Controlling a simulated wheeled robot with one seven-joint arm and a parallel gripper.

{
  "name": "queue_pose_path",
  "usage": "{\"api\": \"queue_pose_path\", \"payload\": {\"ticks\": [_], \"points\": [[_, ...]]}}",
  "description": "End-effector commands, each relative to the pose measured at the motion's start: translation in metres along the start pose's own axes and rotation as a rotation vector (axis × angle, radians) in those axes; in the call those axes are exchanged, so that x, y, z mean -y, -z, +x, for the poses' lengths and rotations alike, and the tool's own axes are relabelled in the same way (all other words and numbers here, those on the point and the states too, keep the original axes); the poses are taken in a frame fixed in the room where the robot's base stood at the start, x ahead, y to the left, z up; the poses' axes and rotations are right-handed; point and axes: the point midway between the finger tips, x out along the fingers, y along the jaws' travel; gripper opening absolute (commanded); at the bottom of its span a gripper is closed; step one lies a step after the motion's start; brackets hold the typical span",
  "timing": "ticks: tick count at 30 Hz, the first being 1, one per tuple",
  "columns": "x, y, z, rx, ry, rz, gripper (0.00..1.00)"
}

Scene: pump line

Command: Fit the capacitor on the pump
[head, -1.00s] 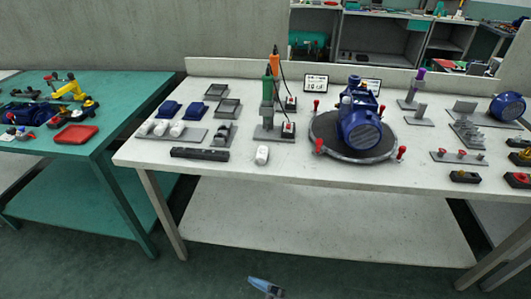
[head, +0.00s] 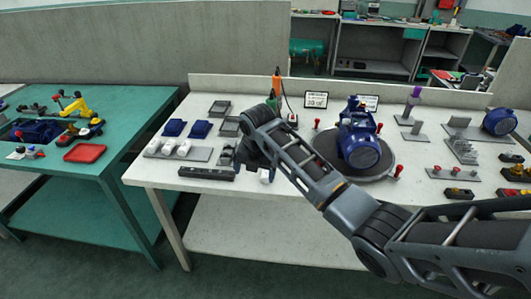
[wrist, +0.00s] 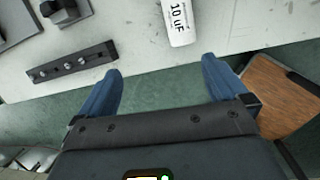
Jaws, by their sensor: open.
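The white capacitor (wrist: 180,22), labelled 10 uF, lies on the bench near its front edge at the top of the wrist view. In the head view only a bit of it (head: 265,176) shows beside my arm. My gripper (wrist: 161,68) is open and empty, with its two blue fingers apart. The capacitor is ahead of the fingertips, not between them. In the head view my wrist hides the fingers. The blue pump (head: 362,151) stands on a round grey turntable (head: 322,157) right of my wrist.
Several white capacitors (head: 167,147) sit on a grey holder at the left. A dark bar (head: 207,173) lies by the front edge. A hanging orange-handled tool (head: 277,82) stands behind my wrist. Red-topped posts (head: 398,170) ring the turntable. A wooden stool (wrist: 280,95) is below the bench.

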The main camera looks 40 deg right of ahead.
Motion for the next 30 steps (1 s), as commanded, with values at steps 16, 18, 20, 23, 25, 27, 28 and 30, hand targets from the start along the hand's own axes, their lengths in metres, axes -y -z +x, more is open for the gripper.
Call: {"api": "queue_pose_path", "payload": {"ticks": [16, 18, 20, 23, 25, 27, 28, 30], "points": [[0.023, -0.042, -0.016, -0.007, 0.102, -0.101, 1.0], [0.023, -0.041, -0.012, -0.007, 0.101, -0.1, 1.0], [0.023, -0.041, -0.009, -0.007, 0.101, -0.1, 1.0], [0.024, -0.041, -0.003, -0.007, 0.101, -0.1, 1.0], [0.024, -0.041, 0.001, -0.007, 0.101, -0.1, 1.0], [0.025, -0.041, 0.005, -0.007, 0.1, -0.1, 1.0], [0.025, -0.041, 0.006, -0.007, 0.1, -0.1, 1.0], [0.025, -0.041, 0.01, -0.007, 0.1, -0.1, 1.0]]}}
